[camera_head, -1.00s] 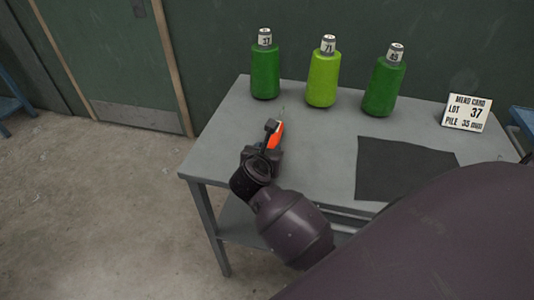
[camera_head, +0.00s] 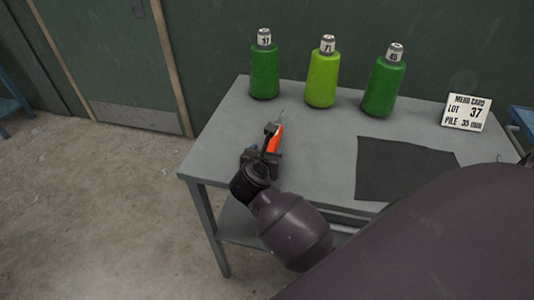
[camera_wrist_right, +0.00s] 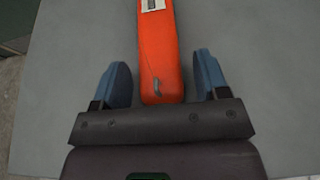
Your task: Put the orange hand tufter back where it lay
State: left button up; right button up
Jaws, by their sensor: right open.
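The orange hand tufter (camera_head: 277,139) lies on the grey table (camera_head: 318,170), towards its left end. A green tip shows at its far end. In the right wrist view the tufter (camera_wrist_right: 160,55) is a long orange body with a white label. My right gripper (camera_head: 265,144) is over the near end of the tufter. In the right wrist view the two blue fingers of the right gripper (camera_wrist_right: 161,82) stand apart, one on each side of the tufter, with a gap on both sides. My left gripper is not in view.
A dark green spool (camera_head: 265,72), a lime spool (camera_head: 323,78) and another dark green spool (camera_head: 384,86) stand along the back of the table. A dark mat (camera_head: 400,170) lies right of centre. A white memo card (camera_head: 466,112) stands at the back right.

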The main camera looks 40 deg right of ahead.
jog(key=v, duration=1.2)
jog(key=shift+r, duration=0.15)
